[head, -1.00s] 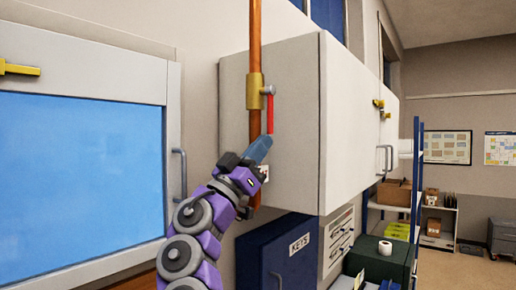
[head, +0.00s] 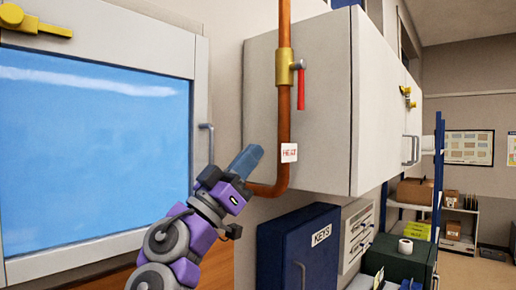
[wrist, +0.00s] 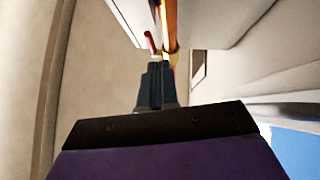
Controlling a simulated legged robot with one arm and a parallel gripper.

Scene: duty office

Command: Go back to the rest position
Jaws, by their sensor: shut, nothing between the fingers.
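My gripper (head: 247,160) is at the end of my purple and grey arm in the head view, shut and empty. It points up, left of the copper pipe's lower bend and apart from the valve. In the wrist view my gripper (wrist: 154,68) shows its dark fingers together. The copper pipe (head: 284,120) carries a brass valve (head: 285,66) with a red lever (head: 301,88) that hangs down along the pipe. The red lever also shows in the wrist view (wrist: 150,40), beyond the fingertips.
A white wall cabinet (head: 330,110) stands behind the pipe. A blue-paned window (head: 95,130) with a grey handle is at the left. Below are a blue KEYS box (head: 298,245) and a dark green box (head: 398,258) with a white roll. A HEAT tag (head: 289,152) hangs by the pipe.

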